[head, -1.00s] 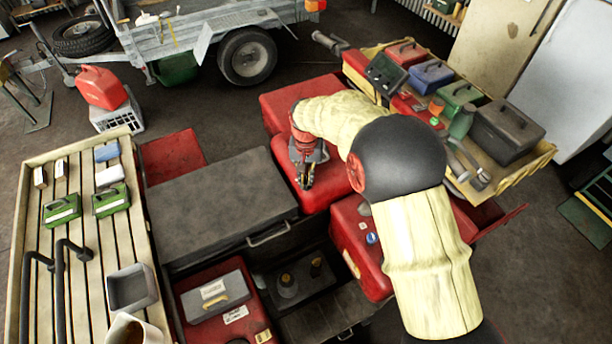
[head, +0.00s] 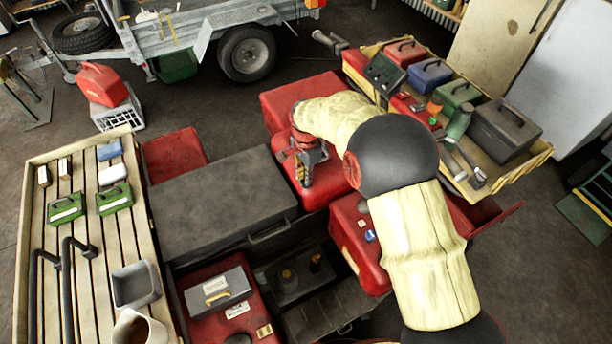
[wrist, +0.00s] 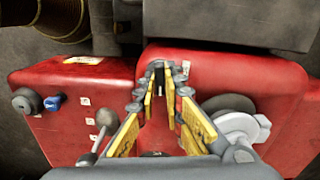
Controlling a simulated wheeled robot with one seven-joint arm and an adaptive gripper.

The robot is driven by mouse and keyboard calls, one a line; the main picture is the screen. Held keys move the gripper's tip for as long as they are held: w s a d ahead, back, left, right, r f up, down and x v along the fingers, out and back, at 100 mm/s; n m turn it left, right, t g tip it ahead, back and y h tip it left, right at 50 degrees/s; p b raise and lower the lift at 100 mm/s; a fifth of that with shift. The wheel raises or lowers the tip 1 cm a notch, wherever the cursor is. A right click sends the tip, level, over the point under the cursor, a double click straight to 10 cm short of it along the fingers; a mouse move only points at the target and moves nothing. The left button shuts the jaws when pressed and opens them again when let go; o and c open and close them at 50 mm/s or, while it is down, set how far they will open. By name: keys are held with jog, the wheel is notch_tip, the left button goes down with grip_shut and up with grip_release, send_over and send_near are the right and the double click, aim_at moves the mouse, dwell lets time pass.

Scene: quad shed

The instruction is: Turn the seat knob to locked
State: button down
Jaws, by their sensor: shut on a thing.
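My gripper (head: 304,172) is over the red bodywork just right of the dark seat (head: 222,205). In the wrist view its yellow-padded jaws (wrist: 165,85) converge on a small, narrow dark piece at the red panel (wrist: 215,65). I take this piece to be the seat knob (wrist: 158,67); the jaws hide most of it, and its locked or unlocked setting cannot be read.
In the wrist view, a black knob (wrist: 27,100), blue knob (wrist: 55,102) and ball-topped lever (wrist: 104,118) are left of my jaws. A grey round cap (wrist: 240,126) is close on the right. A tool-laden bench (head: 545,150) stands to the right.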

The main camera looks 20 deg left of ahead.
jog(key=shift+m, duration=0.6)
jog(key=c, duration=1.9)
grip_release()
notch_tip(320, 180, up, 12)
